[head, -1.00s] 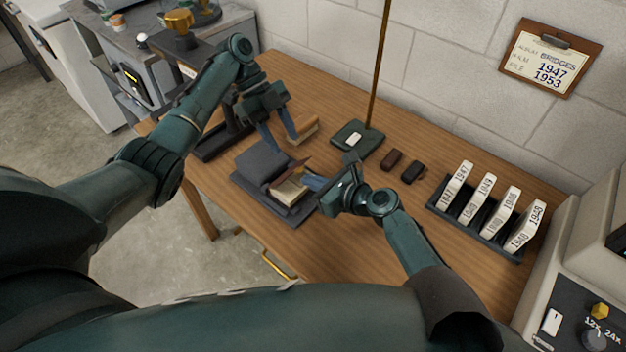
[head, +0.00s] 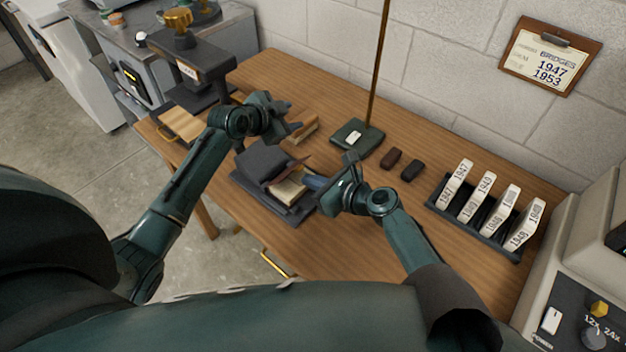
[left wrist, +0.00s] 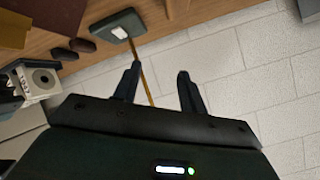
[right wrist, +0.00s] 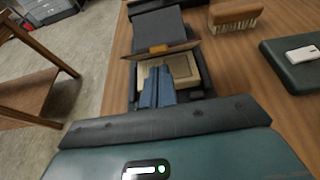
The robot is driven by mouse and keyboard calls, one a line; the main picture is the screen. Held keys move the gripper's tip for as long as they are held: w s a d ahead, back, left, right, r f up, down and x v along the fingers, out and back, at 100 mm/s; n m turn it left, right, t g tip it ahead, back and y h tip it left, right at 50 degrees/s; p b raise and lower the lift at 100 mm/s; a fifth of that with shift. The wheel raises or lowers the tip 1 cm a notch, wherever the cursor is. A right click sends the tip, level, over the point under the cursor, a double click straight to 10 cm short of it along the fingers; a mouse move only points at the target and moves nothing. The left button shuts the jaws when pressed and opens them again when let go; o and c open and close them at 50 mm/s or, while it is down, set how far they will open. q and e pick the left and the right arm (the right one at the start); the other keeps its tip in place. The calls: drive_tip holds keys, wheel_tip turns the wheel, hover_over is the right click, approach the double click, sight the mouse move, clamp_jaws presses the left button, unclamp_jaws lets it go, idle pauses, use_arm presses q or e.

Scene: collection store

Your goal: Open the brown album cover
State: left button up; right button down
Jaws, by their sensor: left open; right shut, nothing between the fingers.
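The album lies on a dark grey cradle (head: 262,198) on the desk. Its brown cover (head: 294,164) stands partly raised and tilted over pale pages (head: 289,188). In the right wrist view the cover (right wrist: 160,54) shows as a thin tilted sheet beyond the page. My right gripper (head: 313,183) is shut and empty at the album's right side. In the right wrist view its fingers (right wrist: 168,72) overlie the page, with tips near the cover's edge; contact cannot be told. My left gripper (head: 294,129) is open and empty, behind and above the album; its fingers (left wrist: 160,72) face the wall.
A wooden brush (right wrist: 235,12) lies behind the album. A green base (head: 356,140) with a thin brass pole and two small dark blocks (head: 402,165) stand farther right. A rack (head: 475,219) holds year-labelled boxes.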

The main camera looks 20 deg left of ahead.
drive_tip(key=shift+w, duration=0.1)
drive_tip(key=shift+a+r, duration=0.2)
drive_tip(key=shift+r, duration=0.1)
use_arm(q)
drive_tip(key=s+d+f+n, duration=0.2)
drive_tip(key=s+d+f, duration=0.1)
drive_tip(key=s, duration=0.7)
drive_tip(key=s+d+f+n, duration=0.2)
drive_tip(key=s+d+f, duration=0.2)
drive_tip(key=s, duration=0.7)
drive_tip(key=s+d+f+n+g, duration=0.1)
drive_tip(key=s+d+f+n, duration=0.2)
drive_tip(key=s+f, duration=0.3)
drive_tip(key=s+d, duration=0.1)
drive_tip(key=s, duration=0.4)
drive_tip(key=shift+d+f+b, duration=0.2)
drive_tip(key=shift+f+b, duration=0.1)
drive_tip(key=shift+f, duration=0.1)
